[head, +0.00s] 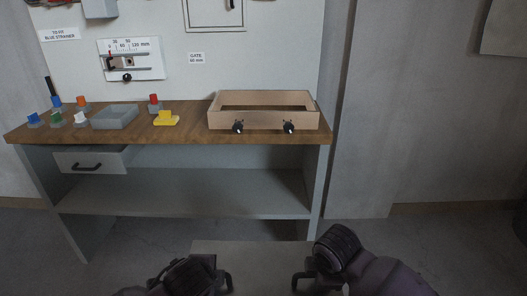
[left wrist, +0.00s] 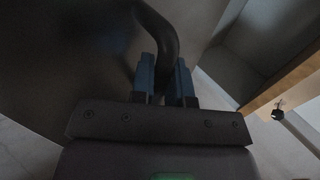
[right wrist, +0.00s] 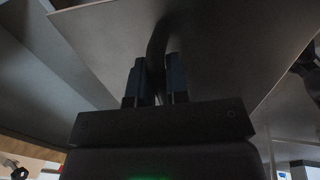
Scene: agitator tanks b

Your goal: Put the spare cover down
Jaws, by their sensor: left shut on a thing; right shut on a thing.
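The spare cover (head: 262,257) is a flat grey panel at the bottom middle of the head view, between my two arms, with a dark handle on each side. Its lower part is out of the picture. My left gripper (head: 214,276) is shut on the left handle; the left wrist view shows the blue fingers (left wrist: 164,78) on both sides of the curved dark bar (left wrist: 163,35). My right gripper (head: 310,272) is shut on the right handle; in the right wrist view its fingers (right wrist: 156,82) close around the bar (right wrist: 156,45), with the grey cover (right wrist: 215,45) behind.
A workbench (head: 180,143) stands ahead, with an open wooden frame (head: 262,119), a grey tray (head: 115,117), a yellow piece (head: 166,118) and several coloured knobs on top. Its lower shelf (head: 185,192) is bare. Clear floor (head: 440,235) lies at right.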

